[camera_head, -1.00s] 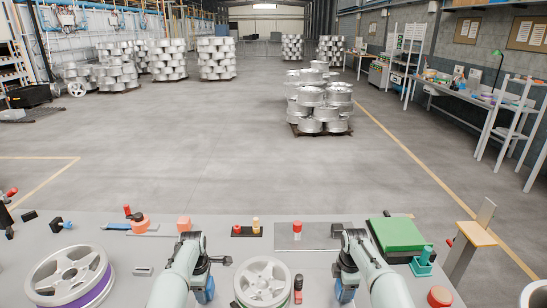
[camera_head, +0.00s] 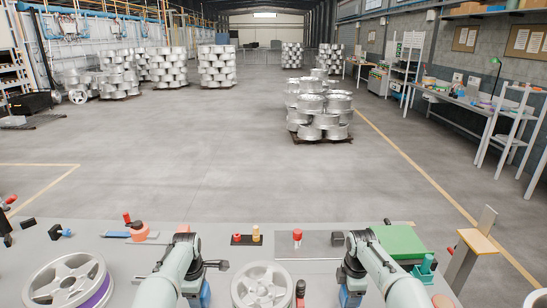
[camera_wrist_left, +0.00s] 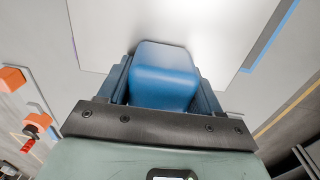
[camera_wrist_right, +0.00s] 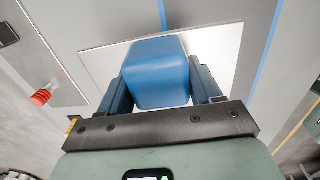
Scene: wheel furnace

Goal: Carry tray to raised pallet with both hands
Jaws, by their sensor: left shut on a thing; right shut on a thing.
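My left gripper (camera_head: 200,292) is at the bottom of the head view and shut on a blue block (camera_wrist_left: 163,76), which looks like a handle. My right gripper (camera_head: 350,296) is shut on a similar blue block (camera_wrist_right: 157,72). A pale flat plate (camera_wrist_left: 105,35), possibly the tray, lies behind the block in the left wrist view; a pale plate (camera_wrist_right: 218,52) also shows in the right wrist view. A spoked silver wheel (camera_head: 262,287) sits between the grippers. Silver wheels are stacked on a dark low pallet (camera_head: 322,140) on the floor ahead; I cannot tell which pallet is the raised one.
The grey table (camera_head: 225,270) carries another wheel (camera_head: 66,283) at left, a red-topped piece (camera_head: 297,238) and a green box (camera_head: 402,243) at right. A workbench (camera_head: 440,95) lines the right wall. The floor between table and stacks is clear.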

